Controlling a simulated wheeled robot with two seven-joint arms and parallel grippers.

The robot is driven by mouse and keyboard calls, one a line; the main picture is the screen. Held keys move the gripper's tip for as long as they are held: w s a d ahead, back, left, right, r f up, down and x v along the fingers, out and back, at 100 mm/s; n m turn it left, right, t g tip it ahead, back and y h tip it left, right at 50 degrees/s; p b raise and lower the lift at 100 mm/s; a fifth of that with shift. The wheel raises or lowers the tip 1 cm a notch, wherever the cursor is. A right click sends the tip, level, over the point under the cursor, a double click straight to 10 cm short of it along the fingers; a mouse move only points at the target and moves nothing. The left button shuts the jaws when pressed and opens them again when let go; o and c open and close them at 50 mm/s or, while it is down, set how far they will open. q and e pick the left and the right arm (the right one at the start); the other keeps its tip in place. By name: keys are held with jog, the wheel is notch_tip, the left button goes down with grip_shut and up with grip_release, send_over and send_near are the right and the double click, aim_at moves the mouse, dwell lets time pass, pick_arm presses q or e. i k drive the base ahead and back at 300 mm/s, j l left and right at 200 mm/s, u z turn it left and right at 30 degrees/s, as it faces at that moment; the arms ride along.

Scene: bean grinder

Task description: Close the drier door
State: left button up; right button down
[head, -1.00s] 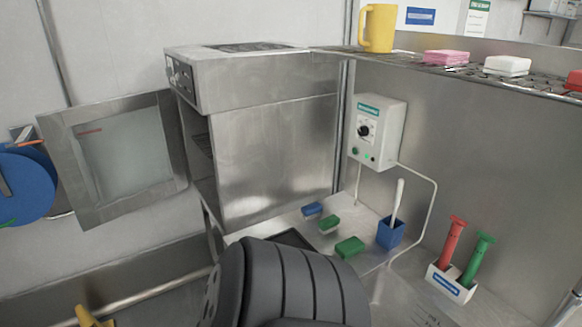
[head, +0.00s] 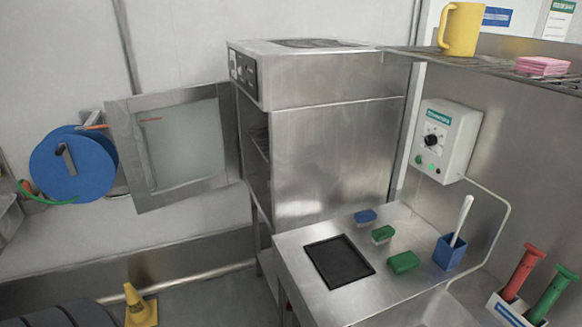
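The drier (head: 335,160) is a tall stainless steel cabinet near the middle of the head view, with a control panel at its upper left. Its door (head: 180,148) has a steel frame and a pale window. The door stands open, swung out to the left of the cabinet, and part of a shelf shows in the dark opening. Neither of my grippers is in view. A dark ribbed part of mine shows at the lower left corner.
A blue hose reel (head: 72,165) hangs on the wall left of the door. A yellow cone (head: 140,308) stands on the floor below. A steel counter (head: 300,240) with a black tray (head: 339,262) and small sponges (head: 404,262) lies in front of the drier.

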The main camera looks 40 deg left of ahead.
aim_at(118, 111)
jog(key=u, duration=1)
